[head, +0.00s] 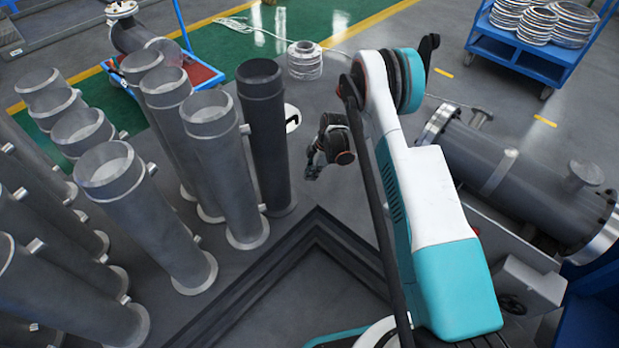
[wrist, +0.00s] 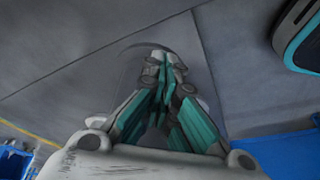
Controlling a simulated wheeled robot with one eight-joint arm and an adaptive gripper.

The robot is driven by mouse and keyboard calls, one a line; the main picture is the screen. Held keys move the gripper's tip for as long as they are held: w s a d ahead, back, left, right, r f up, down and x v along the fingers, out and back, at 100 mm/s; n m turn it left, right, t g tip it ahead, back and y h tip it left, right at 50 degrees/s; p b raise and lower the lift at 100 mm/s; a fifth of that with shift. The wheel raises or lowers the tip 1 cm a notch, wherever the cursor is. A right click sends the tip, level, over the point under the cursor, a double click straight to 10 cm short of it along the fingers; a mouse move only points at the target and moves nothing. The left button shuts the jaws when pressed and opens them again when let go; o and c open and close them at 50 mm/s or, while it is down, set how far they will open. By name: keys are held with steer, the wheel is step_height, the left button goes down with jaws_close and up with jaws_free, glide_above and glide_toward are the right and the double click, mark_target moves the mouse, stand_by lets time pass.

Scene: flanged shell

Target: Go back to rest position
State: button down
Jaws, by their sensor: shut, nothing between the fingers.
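In the head view my gripper (head: 313,174) hangs small and dark beside the tall dark shell, at the far end of my white and teal arm. In the wrist view my gripper (wrist: 168,62) has its fingers brought together at the tips. Nothing is held between them. Below it in the wrist view is bare grey floor (wrist: 60,60). Part of my arm shows at the top right of the wrist view.
Several upright grey flanged shells (head: 150,215) crowd the left, with a dark one (head: 266,140) nearest my gripper. A large horizontal vessel (head: 520,185) lies at right. A blue cart (head: 530,62) with rings and a stack of rings (head: 304,62) stand farther back.

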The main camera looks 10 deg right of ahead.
steer(key=p+v, duration=0.2)
steer(key=v, duration=0.4)
steer(key=shift+d+r, duration=0.15)
steer(key=shift+r, duration=0.2)
